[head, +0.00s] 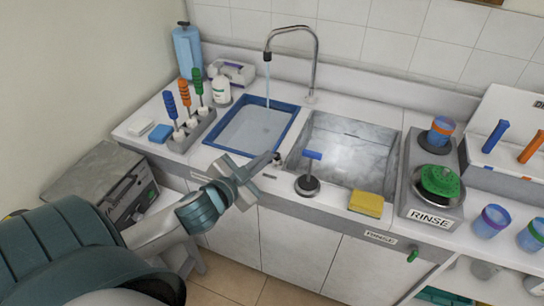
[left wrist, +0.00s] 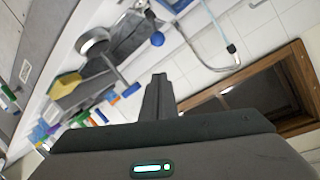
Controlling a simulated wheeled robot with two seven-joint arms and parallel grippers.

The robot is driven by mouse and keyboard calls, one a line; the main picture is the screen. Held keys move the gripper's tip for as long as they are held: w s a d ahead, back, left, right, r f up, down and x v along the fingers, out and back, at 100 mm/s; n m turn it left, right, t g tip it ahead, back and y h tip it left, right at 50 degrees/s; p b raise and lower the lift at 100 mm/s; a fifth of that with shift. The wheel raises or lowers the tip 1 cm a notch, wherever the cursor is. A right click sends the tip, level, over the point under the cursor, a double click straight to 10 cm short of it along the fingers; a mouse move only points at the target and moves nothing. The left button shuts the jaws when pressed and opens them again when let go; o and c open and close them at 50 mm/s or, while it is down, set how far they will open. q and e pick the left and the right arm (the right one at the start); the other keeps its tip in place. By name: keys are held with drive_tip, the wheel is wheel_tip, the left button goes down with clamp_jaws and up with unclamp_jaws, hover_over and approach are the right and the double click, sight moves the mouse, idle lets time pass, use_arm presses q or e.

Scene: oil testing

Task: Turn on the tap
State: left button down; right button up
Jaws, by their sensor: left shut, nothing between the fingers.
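The tap (head: 316,62) is a curved metal spout behind the sinks. A thin pale-blue stream of water (head: 268,88) falls from its end into the blue-rimmed left basin (head: 232,107). A blue-topped lever (head: 312,155) stands upright on a round dark base (head: 308,186) at the counter's front. My left gripper (head: 266,162) is shut and empty, in front of the sinks and left of the lever. In the left wrist view its closed fingers (left wrist: 158,95) point up the picture, with the tap (left wrist: 208,52) beyond and to the right. My right gripper is out of view.
The grey right sink (head: 345,150) lies beside the left basin. A rack of coloured-handled tools (head: 190,130) stands left. A yellow sponge (head: 367,204) lies at the front edge. The RINSE unit (head: 432,185) with a green item is right.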

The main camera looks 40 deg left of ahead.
use_arm(q)
drive_tip(key=shift+v, duration=1.8)
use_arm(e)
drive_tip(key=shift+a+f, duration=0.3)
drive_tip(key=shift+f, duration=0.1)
use_arm(q)
drive_tip(key=shift+d, duration=0.15)
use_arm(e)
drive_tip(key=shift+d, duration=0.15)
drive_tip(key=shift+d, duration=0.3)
